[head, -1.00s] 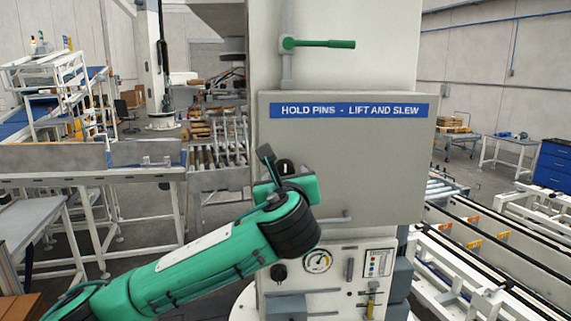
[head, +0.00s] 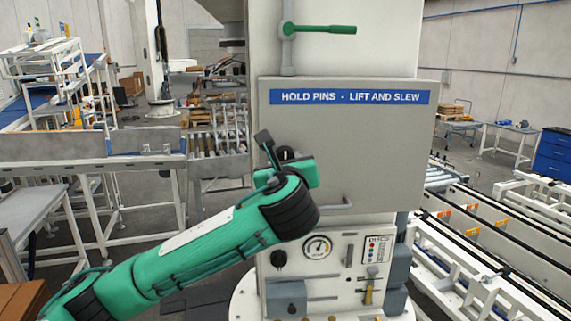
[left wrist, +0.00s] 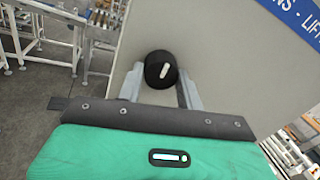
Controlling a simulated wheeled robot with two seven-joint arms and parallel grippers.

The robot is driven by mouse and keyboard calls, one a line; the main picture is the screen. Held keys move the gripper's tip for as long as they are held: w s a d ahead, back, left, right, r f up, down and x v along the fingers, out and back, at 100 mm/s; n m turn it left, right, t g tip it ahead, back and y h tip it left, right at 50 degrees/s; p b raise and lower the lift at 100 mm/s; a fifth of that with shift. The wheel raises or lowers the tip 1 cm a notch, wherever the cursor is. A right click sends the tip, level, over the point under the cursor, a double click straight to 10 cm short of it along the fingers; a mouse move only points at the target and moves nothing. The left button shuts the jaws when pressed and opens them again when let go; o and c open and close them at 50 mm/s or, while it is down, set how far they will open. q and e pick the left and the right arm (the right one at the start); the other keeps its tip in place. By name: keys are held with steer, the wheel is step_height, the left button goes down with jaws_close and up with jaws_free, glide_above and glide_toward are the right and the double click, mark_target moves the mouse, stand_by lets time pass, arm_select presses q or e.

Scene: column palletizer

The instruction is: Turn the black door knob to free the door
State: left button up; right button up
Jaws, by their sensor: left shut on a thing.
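The black door knob (head: 286,153) is on the left part of the grey door (head: 385,155), partly hidden by my left arm. In the left wrist view the knob (left wrist: 161,69) is round and carries a short white mark, slightly tilted from upright in the picture. My left gripper (head: 288,164) is at the knob. In the left wrist view its two grey fingers (left wrist: 160,82) lie on either side of the knob, shut on it. My right gripper is out of view.
A grey bar handle (head: 335,204) is low on the door. A green lever (head: 325,29) sticks out above it. Below are a gauge (head: 317,246) and controls. Roller conveyors (head: 218,142) stand at the left, and white-framed conveyor tracks (head: 470,240) at the right.

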arm_select(q)
steer(key=shift+d+n+t+y+b, duration=0.1)
steer(key=shift+n+t+y+b, duration=0.05)
steer(key=shift+n+b, duration=3.85)
steer(key=shift+d+n+t+y+b, duration=0.15)
steer(key=shift+n+b, duration=2.85)
steer(key=shift+n, duration=2.2)
steer(key=o, duration=1)
steer(key=shift+a, duration=0.1)
